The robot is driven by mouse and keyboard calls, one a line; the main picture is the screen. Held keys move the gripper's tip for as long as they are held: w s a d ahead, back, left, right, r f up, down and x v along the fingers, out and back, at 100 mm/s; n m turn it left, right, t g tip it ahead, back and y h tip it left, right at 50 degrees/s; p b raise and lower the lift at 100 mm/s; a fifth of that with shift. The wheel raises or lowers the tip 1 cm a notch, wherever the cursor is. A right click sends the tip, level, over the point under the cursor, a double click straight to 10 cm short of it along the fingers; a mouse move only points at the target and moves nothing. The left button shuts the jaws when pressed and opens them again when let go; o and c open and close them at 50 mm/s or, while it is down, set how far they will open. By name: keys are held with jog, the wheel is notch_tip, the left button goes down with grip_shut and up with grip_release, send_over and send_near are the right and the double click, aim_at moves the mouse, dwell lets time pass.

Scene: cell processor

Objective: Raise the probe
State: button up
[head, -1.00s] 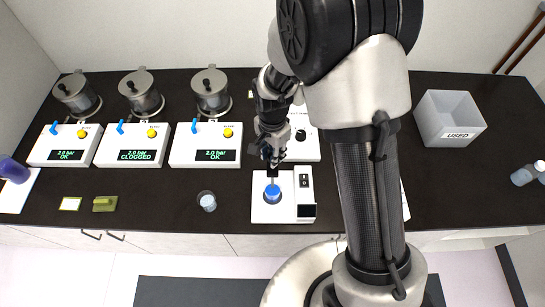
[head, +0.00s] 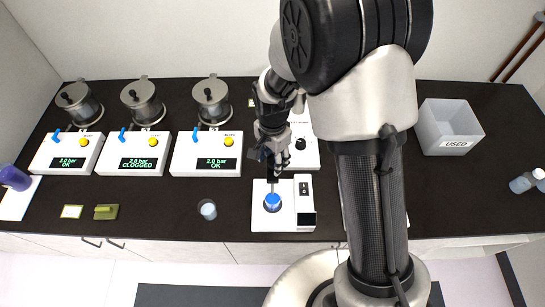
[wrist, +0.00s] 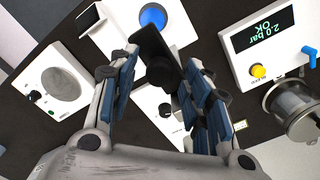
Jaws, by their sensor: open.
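The probe (head: 272,186) is a thin rod under a black block, upright over a round vessel of blue liquid (head: 272,202) on a white device (head: 287,217). Whether its tip is in the liquid is not clear. My gripper (head: 271,152) is above the device, pointing down. In the wrist view, the black block of the probe (wrist: 153,48) lies between the fingertips of my open gripper (wrist: 160,73), with gaps at its sides. The blue liquid (wrist: 152,17) shows beyond it.
Three white pressure units (head: 131,153) with steel pots stand at the left; the middle one reads CLOGGED. A small clear cup (head: 208,209) stands left of the white device. A grey bin marked USED (head: 447,127) is at the right. My arm hides part of the bench.

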notch_tip(320, 180, up, 12)
dwell(0.6)
dwell(0.4)
jog(key=s+d+f+n+t+b, duration=0.1)
jog(key=s+d+f+n+b, duration=0.1)
jog(key=s+b, duration=0.4)
jog(key=s+d+f+n+t+b, duration=0.2)
jog(key=s+d+f+n+b, duration=0.1)
jog(key=s+d+b, duration=0.3)
jog(key=s+d+f+n+t+b, duration=0.1)
jog(key=s+d+f+n+b, duration=0.2)
jog(key=s+b, duration=0.5)
jog(key=shift+d+n+t+b, duration=0.3)
jog(key=shift+d+n+b, duration=0.45)
jog(key=shift+b, duration=0.35)
jog(key=shift+f, duration=0.1)
jog(key=shift+c, duration=0.2)
